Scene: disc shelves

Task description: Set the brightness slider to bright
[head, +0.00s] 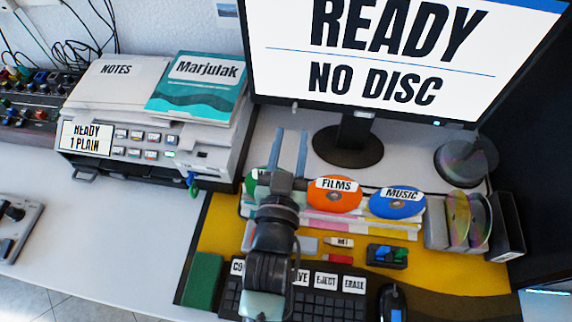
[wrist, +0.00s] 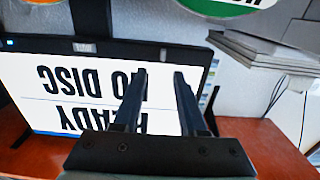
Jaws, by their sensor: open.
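The monitor (head: 395,62) stands at the back and reads READY, NO DISC. It also shows upside down in the wrist view (wrist: 75,85). No part labelled brightness is readable, so I cannot tell which is the slider. A small light piece (head: 365,115) sits on the monitor's lower bezel, with a green light to its right. My gripper (head: 288,152) is open and empty. It is above the desk, left of the monitor stand. Its two fingers (wrist: 160,80) appear apart in the wrist view, in front of the screen. My arm hides part of the keyboard and the disc row.
A printer (head: 150,110) with papers and a teal book stands left. An orange FILMS disc (head: 335,207) and a blue MUSIC disc (head: 398,215) sit right of my arm. A keyboard (head: 325,302) lies in front.

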